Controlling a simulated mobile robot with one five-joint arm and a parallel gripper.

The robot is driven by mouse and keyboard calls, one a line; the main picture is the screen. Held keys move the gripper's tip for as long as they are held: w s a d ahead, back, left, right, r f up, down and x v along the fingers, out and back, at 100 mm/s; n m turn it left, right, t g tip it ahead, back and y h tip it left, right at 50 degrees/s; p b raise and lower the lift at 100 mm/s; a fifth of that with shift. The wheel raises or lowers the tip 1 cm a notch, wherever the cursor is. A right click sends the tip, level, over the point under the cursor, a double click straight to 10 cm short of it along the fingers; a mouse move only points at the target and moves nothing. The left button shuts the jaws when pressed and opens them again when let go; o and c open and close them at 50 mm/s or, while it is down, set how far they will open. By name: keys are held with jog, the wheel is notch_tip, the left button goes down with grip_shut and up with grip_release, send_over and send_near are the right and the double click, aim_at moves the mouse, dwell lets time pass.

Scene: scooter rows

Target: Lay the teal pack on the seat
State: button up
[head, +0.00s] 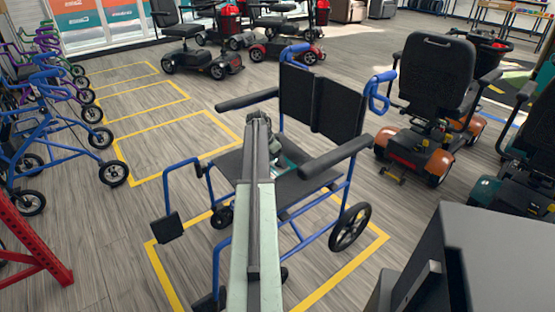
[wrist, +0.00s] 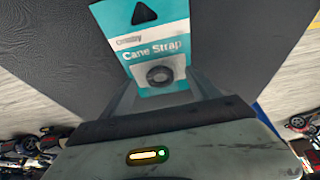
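The wheelchair has a blue frame, a black backrest and a black seat (head: 289,188). The dark seat (wrist: 60,50) fills much of the wrist view. The teal pack (wrist: 150,45) has a teal and white face reading "Cane Strap", with a round black part showing low on it. In the head view only a bit of teal (head: 291,158) shows beside my gripper (head: 272,148), over the seat. In the wrist view the fingers of my gripper (wrist: 164,92) lie close against both sides of the pack's lower end. I cannot tell whether the pack touches the seat.
The armrests (head: 335,157) and the backrest (head: 322,103) stand close around my arm. Yellow floor lines (head: 160,270) frame the wheelchair. A black and orange scooter (head: 432,95) stands to the right, blue walkers (head: 60,130) to the left. A dark box-like thing (head: 500,255) is at front right.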

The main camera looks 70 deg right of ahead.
jog(key=shift+r+p, duration=0.45)
jog(key=shift+r, duration=0.05)
jog(key=p+v, duration=1.1)
jog(key=v, duration=0.1)
jog(key=shift+a, duration=0.1)
